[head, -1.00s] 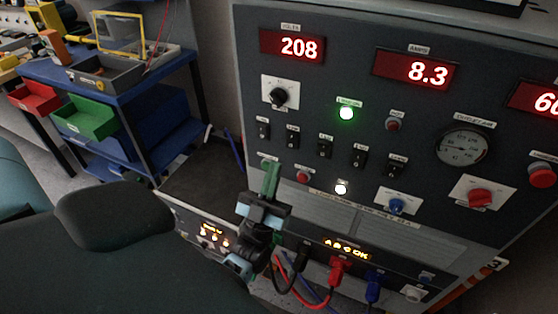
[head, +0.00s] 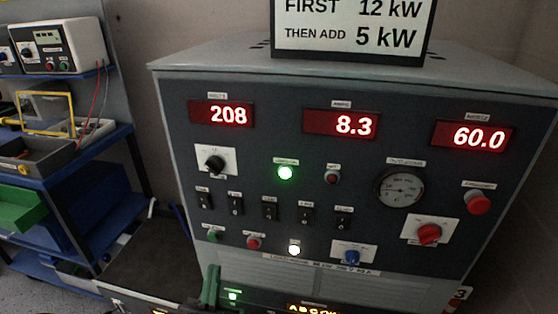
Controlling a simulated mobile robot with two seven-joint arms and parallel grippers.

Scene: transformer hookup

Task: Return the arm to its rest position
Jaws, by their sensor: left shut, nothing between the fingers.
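My left gripper (head: 211,288) shows only as green fingertips at the bottom edge, in front of the lower part of the dark panel. The fingers are shut with nothing seen between them. The rest of this gripper and its arm are below the picture. My right gripper is not in view. The control cabinet (head: 330,265) stands just behind the left fingertips. Its displays read 208, 8.3 and 60.0. A green lamp (head: 285,173) and a white lamp (head: 294,250) are lit.
A sign (head: 352,27) on the cabinet top reads first 12 kW, then add 5 kW. Switches, a gauge (head: 401,190) and a red knob (head: 428,234) sit on the panel. A blue cart (head: 95,160) with a green bin (head: 20,207) stands at left.

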